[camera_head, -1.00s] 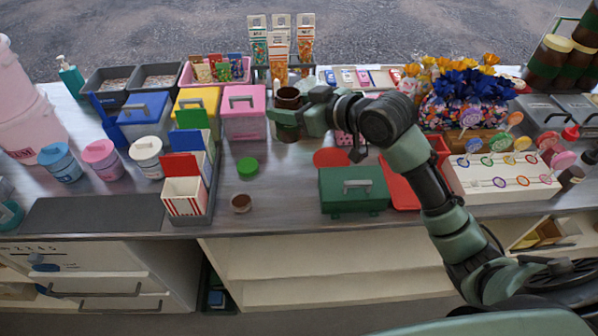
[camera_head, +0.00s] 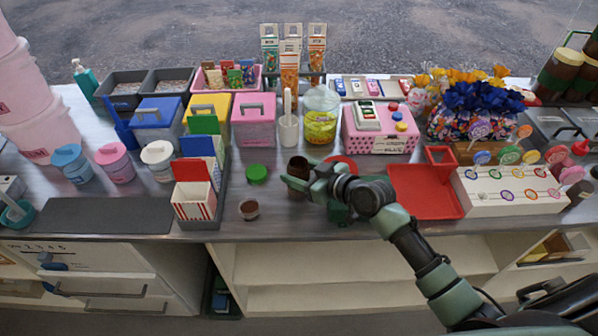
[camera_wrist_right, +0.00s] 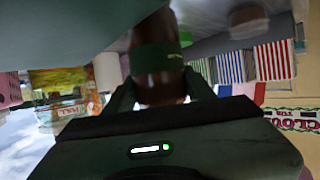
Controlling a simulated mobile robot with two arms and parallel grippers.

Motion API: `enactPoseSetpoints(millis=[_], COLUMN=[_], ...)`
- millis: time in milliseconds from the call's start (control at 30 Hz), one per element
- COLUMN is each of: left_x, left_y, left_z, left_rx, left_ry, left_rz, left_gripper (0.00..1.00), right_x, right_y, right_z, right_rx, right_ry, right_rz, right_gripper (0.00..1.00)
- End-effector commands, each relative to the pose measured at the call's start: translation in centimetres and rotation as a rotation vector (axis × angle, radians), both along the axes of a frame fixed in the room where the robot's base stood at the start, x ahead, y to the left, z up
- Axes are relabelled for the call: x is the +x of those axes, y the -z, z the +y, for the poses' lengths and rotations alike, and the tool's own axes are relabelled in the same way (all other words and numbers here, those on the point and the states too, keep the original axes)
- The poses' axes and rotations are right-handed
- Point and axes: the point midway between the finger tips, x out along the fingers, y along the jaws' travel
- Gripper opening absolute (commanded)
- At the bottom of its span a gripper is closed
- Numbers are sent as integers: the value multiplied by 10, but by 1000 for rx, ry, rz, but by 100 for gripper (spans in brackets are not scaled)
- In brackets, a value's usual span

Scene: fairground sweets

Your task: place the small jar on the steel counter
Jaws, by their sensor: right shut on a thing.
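The small jar (camera_head: 297,168) is brown with a dark opening at the top. My right gripper (camera_head: 308,183) is shut on it from the right, over the front part of the steel counter (camera_head: 275,222). In the right wrist view the jar (camera_wrist_right: 157,62) sits between the fingers, with a dark green band around it. I cannot tell whether its base touches the counter. A green round lid (camera_head: 257,174) and a small brown-filled cup (camera_head: 249,209) lie to its left. My left gripper is not in view.
A striped popcorn box (camera_head: 193,203) stands in a dark rack to the left. A red tray (camera_head: 425,192) and a white lollipop stand (camera_head: 510,193) are to the right. A pink box (camera_head: 380,132) is behind.

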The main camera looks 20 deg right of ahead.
Motion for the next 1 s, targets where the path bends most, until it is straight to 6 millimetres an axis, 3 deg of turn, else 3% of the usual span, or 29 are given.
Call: enactPoseSetpoints(millis=[400, 433, 500, 867, 1000], left_x=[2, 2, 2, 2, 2], left_y=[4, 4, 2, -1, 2], left_z=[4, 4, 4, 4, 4], left_rx=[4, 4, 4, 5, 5], left_ry=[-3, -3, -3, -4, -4], left_rz=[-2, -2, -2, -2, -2], left_gripper=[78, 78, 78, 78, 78], right_x=[1, 0, 0, 0, -12], right_y=[5, 7, 6, 2, -1], right_z=[0, 0, 0, 0, -8], right_rx=[1, -1, 0, 0, -2], right_ry=[1, 1, 0, 0, 0], right_rz=[-4, -2, 0, -1, -1], right_gripper=[0, 57, 76, 76, 76])
